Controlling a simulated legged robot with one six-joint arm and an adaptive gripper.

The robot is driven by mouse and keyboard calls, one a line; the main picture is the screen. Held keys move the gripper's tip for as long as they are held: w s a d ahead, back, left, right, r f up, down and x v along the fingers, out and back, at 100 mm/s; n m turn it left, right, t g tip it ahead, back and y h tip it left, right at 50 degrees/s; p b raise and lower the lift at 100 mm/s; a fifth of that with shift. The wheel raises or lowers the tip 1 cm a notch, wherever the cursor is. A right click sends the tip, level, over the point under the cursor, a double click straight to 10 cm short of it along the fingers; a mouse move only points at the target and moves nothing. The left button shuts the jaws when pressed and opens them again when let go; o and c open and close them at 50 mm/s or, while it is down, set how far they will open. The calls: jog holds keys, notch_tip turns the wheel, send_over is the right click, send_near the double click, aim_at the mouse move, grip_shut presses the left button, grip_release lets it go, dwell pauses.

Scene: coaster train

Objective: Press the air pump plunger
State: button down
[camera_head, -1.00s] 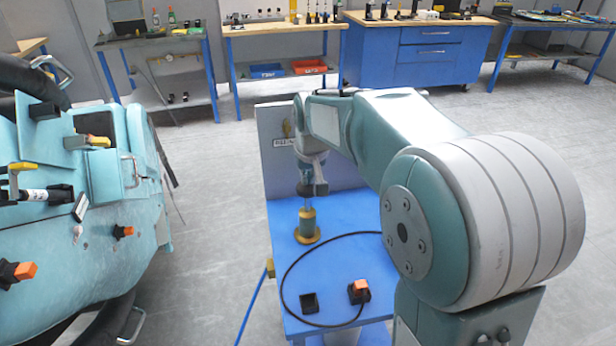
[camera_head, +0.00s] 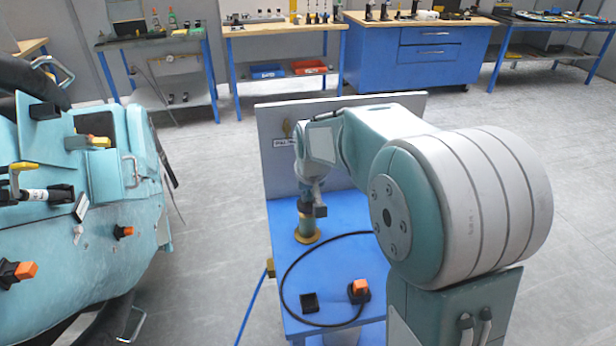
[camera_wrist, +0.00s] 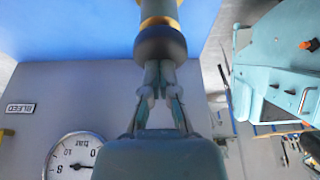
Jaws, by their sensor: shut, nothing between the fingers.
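The air pump (camera_head: 307,228) stands upright on the blue table, with a teal body and a brass base. In the wrist view its black round plunger knob (camera_wrist: 160,45) sits in front of my fingertips, with brass and teal pump parts beyond it. My gripper (camera_wrist: 158,76) is shut and empty, its tips touching or almost touching the knob. In the head view my gripper (camera_head: 307,204) points down right above the pump body. The plunger rod is hidden there. The wrist view shows a round pressure gauge (camera_wrist: 75,158) marked bar.
The blue table (camera_head: 345,258) carries a black hose (camera_head: 285,272), an orange switch (camera_head: 360,288) and a small black box (camera_head: 309,302). An upright grey panel (camera_head: 385,112) stands behind, partly covered by my arm. A teal machine (camera_head: 140,195) stands left. Floor between is clear.

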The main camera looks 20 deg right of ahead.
jog(key=shift+s+f, duration=0.15)
jog(key=shift+f, duration=0.15)
notch_tip(320, 180, up, 5)
jog(key=shift+r, duration=0.1)
jog(key=v, duration=0.9)
jog(key=shift+r, duration=0.15)
dwell(1.5)
notch_tip(320, 180, up, 5)
jog(key=shift+r, duration=0.2)
dwell(0.3)
